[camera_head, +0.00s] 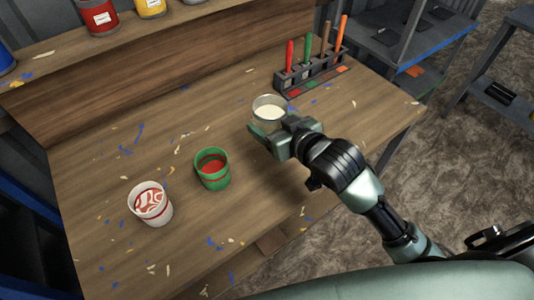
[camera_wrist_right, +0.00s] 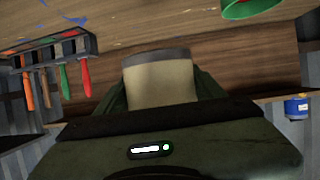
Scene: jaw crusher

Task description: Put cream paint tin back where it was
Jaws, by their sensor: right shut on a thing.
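The cream paint tin (camera_head: 270,106) is an open tin with a grey rim and cream paint inside, near the middle right of the workbench. My right gripper (camera_head: 268,130) is shut on it from the front right. In the right wrist view the cream tin (camera_wrist_right: 160,80) sits between the two fingers. The gripper hides the tin's lower part, so I cannot tell whether it touches the bench. My left gripper is not in view.
A green tin (camera_head: 213,175) with red paint and a white tin (camera_head: 151,205) with red swirls stand front left on the workbench (camera_head: 110,160). A rack of brushes (camera_head: 310,73) stands behind right. Red and yellow tins (camera_head: 98,17) line the back shelf.

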